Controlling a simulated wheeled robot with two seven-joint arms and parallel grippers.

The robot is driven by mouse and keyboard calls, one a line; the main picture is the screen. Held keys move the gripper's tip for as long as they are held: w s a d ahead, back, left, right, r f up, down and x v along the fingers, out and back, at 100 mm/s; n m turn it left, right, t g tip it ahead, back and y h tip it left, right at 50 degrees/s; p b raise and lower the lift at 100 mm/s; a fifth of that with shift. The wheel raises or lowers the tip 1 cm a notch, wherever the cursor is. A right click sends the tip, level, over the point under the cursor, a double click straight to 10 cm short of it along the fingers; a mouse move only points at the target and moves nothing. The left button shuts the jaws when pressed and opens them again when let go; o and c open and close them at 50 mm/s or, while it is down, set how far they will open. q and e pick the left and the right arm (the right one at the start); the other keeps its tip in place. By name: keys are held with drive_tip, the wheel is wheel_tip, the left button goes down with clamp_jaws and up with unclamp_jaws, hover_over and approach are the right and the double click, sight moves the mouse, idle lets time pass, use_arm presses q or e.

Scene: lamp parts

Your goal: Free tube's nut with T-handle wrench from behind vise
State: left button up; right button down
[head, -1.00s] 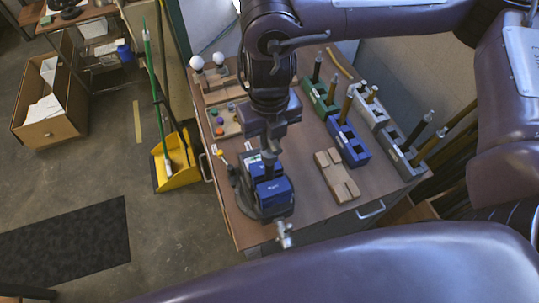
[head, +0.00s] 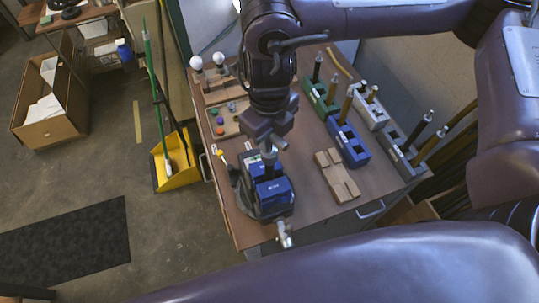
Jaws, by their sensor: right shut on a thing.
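The blue vise (head: 277,189) stands on a dark round base at the near left corner of the workbench (head: 315,215). Its silver screw end (head: 284,236) sticks out past the front edge. My right gripper (head: 268,143) points down just behind the vise. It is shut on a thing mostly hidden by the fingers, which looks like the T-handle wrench. A short grey piece (head: 269,156) shows below the fingers at the vise's rear. The tube and its nut cannot be made out. My left gripper is not in view.
Green (head: 319,101), blue (head: 347,142) and grey blocks holding upright lamp tubes stand on the right. A wooden fixture (head: 336,176) lies right of the vise.

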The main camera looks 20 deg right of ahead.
drive_tip(key=n, duration=0.3)
drive_tip(key=shift+n, duration=0.3)
drive_tip(key=shift+n, duration=1.7)
drive_tip(key=n, duration=0.2)
drive_tip(key=shift+r+n, duration=0.1)
drive_tip(key=shift+n, duration=0.6)
